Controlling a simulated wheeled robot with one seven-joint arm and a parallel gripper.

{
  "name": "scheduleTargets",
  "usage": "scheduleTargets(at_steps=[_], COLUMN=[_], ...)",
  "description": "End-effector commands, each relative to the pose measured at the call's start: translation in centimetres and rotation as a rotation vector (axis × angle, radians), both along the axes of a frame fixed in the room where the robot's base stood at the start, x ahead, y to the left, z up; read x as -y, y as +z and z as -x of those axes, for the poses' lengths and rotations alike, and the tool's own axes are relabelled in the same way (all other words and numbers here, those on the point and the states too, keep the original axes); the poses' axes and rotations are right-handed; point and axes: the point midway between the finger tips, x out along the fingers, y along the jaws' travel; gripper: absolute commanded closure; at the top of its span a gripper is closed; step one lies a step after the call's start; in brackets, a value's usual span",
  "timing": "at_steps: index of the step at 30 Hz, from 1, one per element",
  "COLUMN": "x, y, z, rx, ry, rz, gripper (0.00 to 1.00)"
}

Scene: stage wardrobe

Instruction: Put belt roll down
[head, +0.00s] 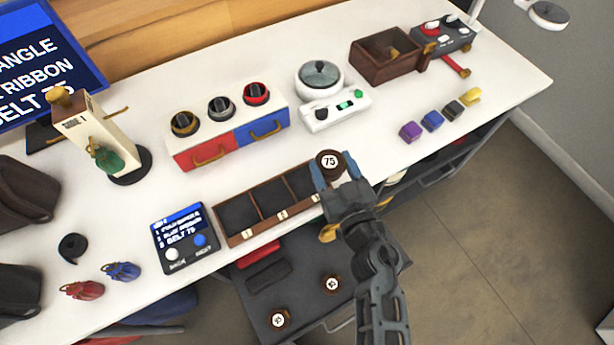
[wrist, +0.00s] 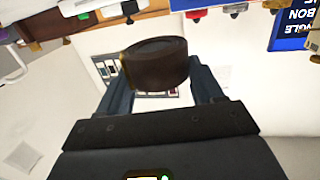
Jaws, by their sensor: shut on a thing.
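The belt roll (head: 329,163) is a dark brown coil with a round white label reading 75. My gripper (head: 331,178) is shut on it, with a blue-grey finger on each side. In the head view the roll shows over the right end of the brown compartment tray (head: 233,236). The wrist view shows the roll (wrist: 156,65) between the two fingers (wrist: 158,88). I cannot tell how high it is above the tray. The right part of the tray is partly hidden by the roll and my gripper.
An open drawer (head: 300,270) below the table holds two more labelled rolls (head: 278,319) (head: 331,284). A display pad (head: 184,240) reading BELT 75 stands left of the tray. A red and blue drawer box (head: 228,140) and a white scale (head: 335,110) stand behind. A black coil (head: 73,247) lies at left.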

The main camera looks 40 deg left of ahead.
Motion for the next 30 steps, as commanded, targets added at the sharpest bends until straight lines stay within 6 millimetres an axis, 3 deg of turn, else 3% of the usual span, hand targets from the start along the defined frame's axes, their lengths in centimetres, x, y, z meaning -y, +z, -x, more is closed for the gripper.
scheduleTargets(at_steps=[3, 9, 14, 24, 30], x=[-2.2, -4.2, -4.6, -4.6, -4.5], y=[-2.1, -3.2, -3.5, -7.3, -7.1], z=[1.2, 2.4, 2.6, 2.6, 2.5], rx=[0.001, 0.000, 0.000, 0.000, 0.000], ry=[0.003, 0.000, -0.001, -0.001, -0.002], rz=[0.000, 0.000, 0.001, 0.000, 0.000], gripper=[0.67, 0.67, 0.67, 0.67, 0.67])
